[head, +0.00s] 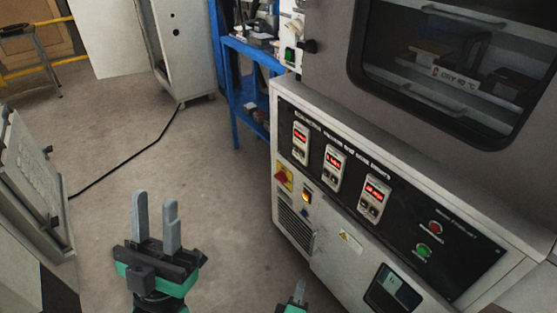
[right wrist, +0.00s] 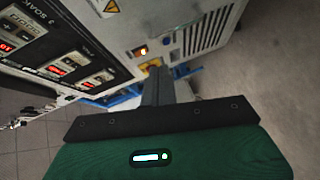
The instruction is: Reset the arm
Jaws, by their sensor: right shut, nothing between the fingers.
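My left gripper (head: 156,200) stands upright at the lower left of the head view. Its two grey fingers are apart with nothing between them. My right gripper (head: 299,290) only just shows at the bottom edge of the head view, in front of the machine. In the right wrist view its fingers (right wrist: 157,88) are together and hold nothing. They point toward the machine's lower front, and I cannot tell how far off it is.
A large oven-like machine (head: 345,240) with red displays, buttons and a dark window fills the right side. A blue shelf (head: 245,105) stands behind it. A grey cabinet (head: 180,45) is at the back, with a black cable (head: 125,160) on open floor. A pale panel (head: 30,190) is at left.

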